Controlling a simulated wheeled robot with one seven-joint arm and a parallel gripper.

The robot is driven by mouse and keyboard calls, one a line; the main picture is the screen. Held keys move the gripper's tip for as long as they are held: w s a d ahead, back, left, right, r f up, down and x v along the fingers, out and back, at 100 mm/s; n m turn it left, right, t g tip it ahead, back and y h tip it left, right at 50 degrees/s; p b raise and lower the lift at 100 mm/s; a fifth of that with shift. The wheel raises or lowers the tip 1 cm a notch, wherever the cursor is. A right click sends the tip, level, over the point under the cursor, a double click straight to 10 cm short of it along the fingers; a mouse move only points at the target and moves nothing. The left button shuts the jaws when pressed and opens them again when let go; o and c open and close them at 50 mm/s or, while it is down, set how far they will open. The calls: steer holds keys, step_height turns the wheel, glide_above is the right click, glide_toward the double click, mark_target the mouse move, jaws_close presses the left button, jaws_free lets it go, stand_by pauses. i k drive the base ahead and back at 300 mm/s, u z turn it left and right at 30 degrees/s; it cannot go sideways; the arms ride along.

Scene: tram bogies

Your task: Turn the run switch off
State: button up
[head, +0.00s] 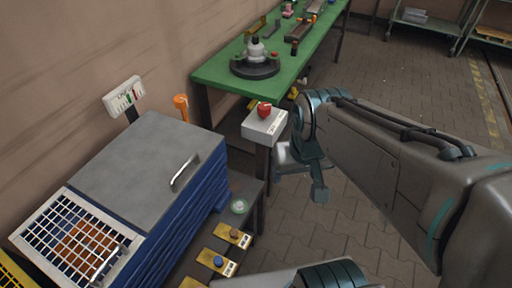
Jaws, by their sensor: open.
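A pale box with a red knob (264,110) on top and a small label is mounted near the front corner of the green bench. Yellow plates with labels sit lower down, one with a brown knob (235,233) and one with a blue knob (218,261). The labels are too small to read, so I cannot tell which control is the run switch. My gripper (302,174) is open and empty, just right of and below the pale box, apart from the red knob.
A blue cabinet with a grey lid (146,160) and handle stands at left, beside a white grid (75,240). The green bench (218,72) carries a round fixture (255,64) and small parts. Paved floor (375,75) is open at right.

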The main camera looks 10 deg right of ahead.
mark_target(264, 110)
steer(key=u, duration=0.45)
steer(key=k, duration=1.05)
steer(key=z, duration=0.55)
steer(key=i, duration=1.45)
steer(key=u, duration=0.4)
